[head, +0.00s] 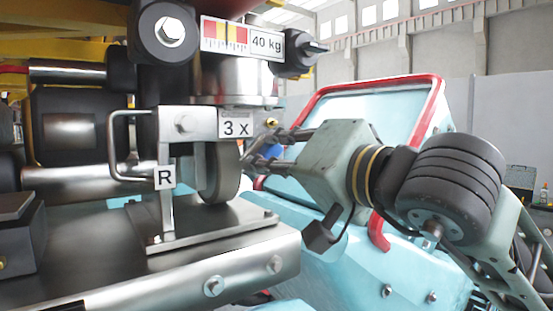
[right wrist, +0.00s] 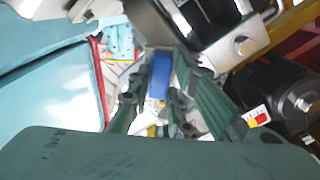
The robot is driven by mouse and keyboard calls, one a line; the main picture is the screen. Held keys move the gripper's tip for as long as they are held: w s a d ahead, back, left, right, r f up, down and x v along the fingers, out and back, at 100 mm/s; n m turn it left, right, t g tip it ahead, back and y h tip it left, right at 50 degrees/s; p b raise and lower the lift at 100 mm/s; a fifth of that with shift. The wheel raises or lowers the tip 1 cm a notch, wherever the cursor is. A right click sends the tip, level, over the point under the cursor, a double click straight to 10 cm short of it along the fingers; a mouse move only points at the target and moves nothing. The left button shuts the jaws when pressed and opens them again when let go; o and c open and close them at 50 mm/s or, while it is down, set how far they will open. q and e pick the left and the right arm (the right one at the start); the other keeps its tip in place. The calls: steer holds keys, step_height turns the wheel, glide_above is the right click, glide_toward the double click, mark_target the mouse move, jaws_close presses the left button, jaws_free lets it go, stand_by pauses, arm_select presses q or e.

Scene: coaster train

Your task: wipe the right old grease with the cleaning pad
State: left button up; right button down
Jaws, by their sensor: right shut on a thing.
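My right gripper (head: 250,150) comes in from the right in the head view, its fingertips beside a grey round metal part (head: 222,172) under the "3 x" plate. In the right wrist view the gripper (right wrist: 155,100) has a blue block, which looks like the cleaning pad (right wrist: 160,75), between its fingers. A bracket marked "R" (head: 166,215) stands on a metal plate left of the round part. I cannot make out the old grease. My left gripper is not in view.
A heavy cylinder with a "40 kg" label (head: 266,43) hangs above the gripper. A metal handle (head: 115,150) sticks out left of the bracket. A light blue panel with a red rim (head: 438,100) stands behind my right arm. Room around the fingertips is tight.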

steer(key=shift+w, duration=0.1)
steer(key=shift+w+a, duration=0.4)
steer(key=shift+w, duration=0.1)
stand_by(0.4)
